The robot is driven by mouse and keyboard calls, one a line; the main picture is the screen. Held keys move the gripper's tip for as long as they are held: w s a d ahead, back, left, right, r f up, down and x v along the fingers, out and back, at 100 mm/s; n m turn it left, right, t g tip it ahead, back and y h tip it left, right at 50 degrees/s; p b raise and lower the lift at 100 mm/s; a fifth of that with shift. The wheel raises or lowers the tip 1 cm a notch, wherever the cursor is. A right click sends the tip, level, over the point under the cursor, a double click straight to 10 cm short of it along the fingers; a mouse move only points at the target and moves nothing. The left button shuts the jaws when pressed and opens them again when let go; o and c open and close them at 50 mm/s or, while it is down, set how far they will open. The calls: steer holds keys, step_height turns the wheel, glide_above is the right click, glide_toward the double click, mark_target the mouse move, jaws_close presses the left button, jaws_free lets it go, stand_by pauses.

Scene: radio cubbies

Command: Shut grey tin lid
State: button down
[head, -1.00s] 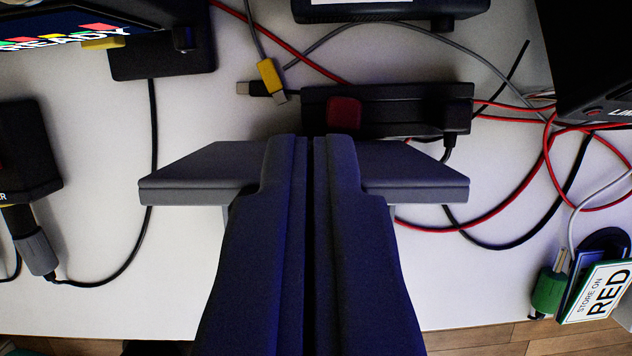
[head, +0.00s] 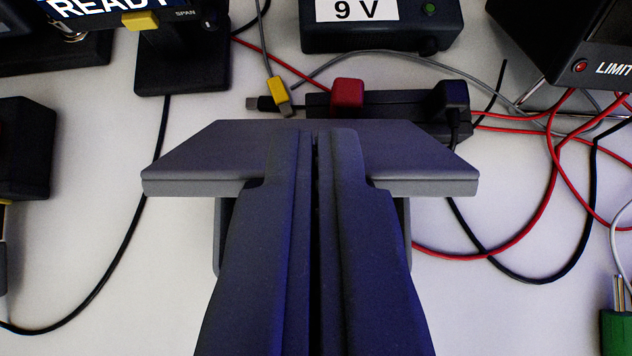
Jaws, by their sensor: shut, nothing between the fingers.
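The grey tin's lid (head: 210,165) is a flat grey plate in the middle of the head view. Its near edge looks much wider than its far edge, so it appears raised towards me and not flat on the tin. Below it, narrow strips of the grey tin (head: 217,240) show on both sides of my fingers; most of the tin is hidden. My gripper (head: 316,138) is shut and empty, with its fingertips over the middle of the lid. I cannot tell whether they touch it.
Red and black cables (head: 545,195) loop at the right, and a black cable (head: 140,215) at the left. A green plug (head: 617,332) is at bottom right.

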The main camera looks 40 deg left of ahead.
steer(key=shift+s+d+f+b, duration=1.05)
steer(key=shift+s+b, duration=0.15)
steer(key=shift+b, duration=0.3)
